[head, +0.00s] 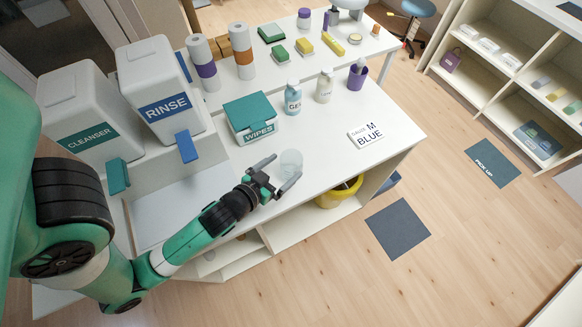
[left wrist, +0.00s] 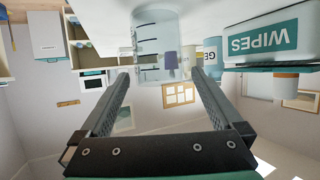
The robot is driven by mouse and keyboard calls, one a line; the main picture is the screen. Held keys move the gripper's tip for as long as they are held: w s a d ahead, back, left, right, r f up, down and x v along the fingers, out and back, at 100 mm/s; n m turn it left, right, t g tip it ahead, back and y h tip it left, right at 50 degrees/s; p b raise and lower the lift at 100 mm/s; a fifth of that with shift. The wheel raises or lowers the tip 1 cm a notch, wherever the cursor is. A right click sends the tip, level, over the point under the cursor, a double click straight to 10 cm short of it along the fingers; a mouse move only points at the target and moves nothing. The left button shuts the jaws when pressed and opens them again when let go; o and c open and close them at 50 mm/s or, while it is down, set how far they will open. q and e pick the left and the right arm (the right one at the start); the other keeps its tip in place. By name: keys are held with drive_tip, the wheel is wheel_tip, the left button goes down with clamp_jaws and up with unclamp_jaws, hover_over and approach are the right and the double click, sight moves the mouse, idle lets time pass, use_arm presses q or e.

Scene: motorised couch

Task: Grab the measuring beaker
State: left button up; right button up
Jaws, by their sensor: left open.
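The measuring beaker (head: 291,161) is a clear cup standing on the white counter near its front edge. My left gripper (head: 280,174) is open, low over the counter, with its two fingers pointing at the beaker. In the left wrist view the beaker (left wrist: 150,42) shows dark graduation marks and appears upside down. There it lies just ahead of the fingertips of the left gripper (left wrist: 160,74), roughly centred between them. I cannot tell whether the fingers touch it. My right gripper is in neither view.
The rinse dispenser (head: 166,95) and cleanser dispenser (head: 85,118) are to the left. A yellow bucket (head: 340,192) sits below the counter.

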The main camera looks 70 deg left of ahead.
sight(297, 157)
use_arm(q)
drive_tip(key=x, duration=0.4)
drive_tip(key=shift+w+a+r+b, duration=0.1)
drive_tip(key=shift+w+b, duration=0.1)
drive_tip(key=shift+b, duration=0.1)
drive_tip(key=shift+c, duration=0.3)
drive_tip(key=c, duration=1.2)
